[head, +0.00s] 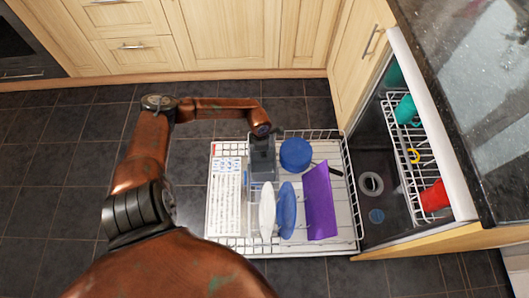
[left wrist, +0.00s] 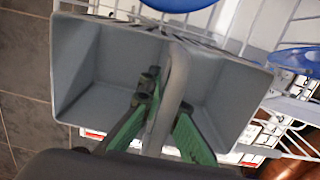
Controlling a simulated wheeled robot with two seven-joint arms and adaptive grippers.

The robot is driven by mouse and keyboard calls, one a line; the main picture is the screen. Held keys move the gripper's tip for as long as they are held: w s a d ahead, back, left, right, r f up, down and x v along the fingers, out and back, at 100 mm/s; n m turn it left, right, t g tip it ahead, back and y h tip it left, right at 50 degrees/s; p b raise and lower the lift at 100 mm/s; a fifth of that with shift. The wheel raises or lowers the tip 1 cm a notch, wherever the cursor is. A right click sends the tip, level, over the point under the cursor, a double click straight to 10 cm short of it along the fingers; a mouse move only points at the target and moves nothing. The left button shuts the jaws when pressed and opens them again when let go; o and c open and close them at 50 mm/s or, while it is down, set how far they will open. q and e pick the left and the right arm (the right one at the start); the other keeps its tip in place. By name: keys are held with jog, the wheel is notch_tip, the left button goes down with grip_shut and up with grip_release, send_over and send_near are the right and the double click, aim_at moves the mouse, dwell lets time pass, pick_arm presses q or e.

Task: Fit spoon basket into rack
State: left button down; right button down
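The spoon basket (head: 262,168) is a grey, open-topped box with a handle. In the head view it is upright at the back of the lower dishwasher rack (head: 232,249), left of a blue bowl. My left gripper (head: 263,133) is above it. In the left wrist view the basket (left wrist: 105,62) shows two empty compartments, and the green-padded fingers of my left gripper (left wrist: 162,115) close on its arched handle (left wrist: 178,80). I cannot tell whether the basket's bottom touches the rack. My right gripper is not in view.
The rack holds a blue bowl (head: 296,154), a white plate (head: 267,209), a blue plate (head: 287,210) and a purple board (head: 319,202). A white grid (head: 227,196) fills its left side. The open dishwasher's upper rack (head: 401,150) with cups is at right, under the granite counter (head: 480,85).

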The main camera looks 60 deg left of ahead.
pick_arm(q)
jog(key=shift+f+b, duration=0.45)
jog(key=shift+f, duration=0.5)
jog(key=c, duration=2.1)
grip_release()
jog(key=r, duration=1.2)
jog(key=shift+s+a, duration=0.15)
jog(key=shift+s, duration=0.25)
jog(key=shift+s, duration=0.1)
